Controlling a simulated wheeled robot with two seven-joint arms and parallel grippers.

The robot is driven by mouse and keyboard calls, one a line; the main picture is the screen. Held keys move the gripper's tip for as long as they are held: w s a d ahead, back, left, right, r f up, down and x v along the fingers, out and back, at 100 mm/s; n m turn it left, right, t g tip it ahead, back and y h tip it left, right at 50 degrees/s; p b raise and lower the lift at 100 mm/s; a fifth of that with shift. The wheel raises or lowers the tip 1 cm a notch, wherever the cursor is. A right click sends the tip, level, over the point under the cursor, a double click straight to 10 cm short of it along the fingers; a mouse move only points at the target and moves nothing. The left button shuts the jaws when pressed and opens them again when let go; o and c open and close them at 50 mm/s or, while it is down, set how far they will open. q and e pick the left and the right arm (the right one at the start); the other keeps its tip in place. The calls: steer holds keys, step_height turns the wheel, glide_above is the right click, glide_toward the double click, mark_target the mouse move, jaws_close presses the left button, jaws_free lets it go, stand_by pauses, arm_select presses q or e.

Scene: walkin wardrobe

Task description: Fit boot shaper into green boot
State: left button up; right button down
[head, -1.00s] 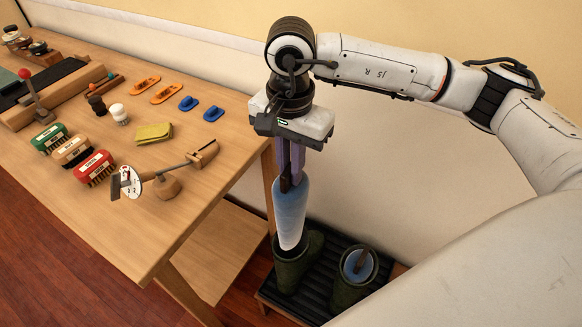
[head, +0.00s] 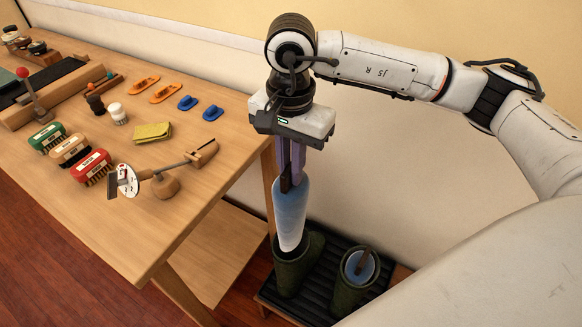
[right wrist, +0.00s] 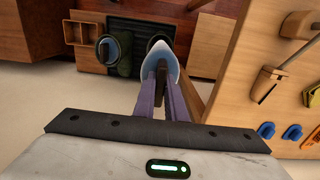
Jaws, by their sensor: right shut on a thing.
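My right gripper (head: 290,172) points down and is shut on the dark handle of a pale blue boot shaper (head: 291,215). The shaper hangs nearly upright, its lower end at the mouth of a green boot (head: 292,272); how far it reaches inside is hidden. In the right wrist view the shaper (right wrist: 166,58) shows beyond my fingers (right wrist: 162,95) and covers most of that boot. A second green boot (head: 347,293) stands to the right with a blue shaper (head: 360,267) inside it. My left gripper is not in view.
A wooden table (head: 190,215) stands close on the left, with brushes, a yellow cloth (head: 152,132) and blue and orange pieces. The wall is behind.

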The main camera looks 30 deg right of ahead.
mark_target(291, 189)
stand_by(0.3)
steer(key=shift+f+b, duration=2.7)
steer(key=shift+f, duration=0.3)
steer(key=shift+f+b, duration=0.5)
steer(key=shift+f, duration=0.1)
steer(key=shift+f+b, duration=0.85)
steer(key=shift+f, duration=0.05)
steer(key=shift+f+b, duration=1.5)
steer(key=shift+f, duration=0.2)
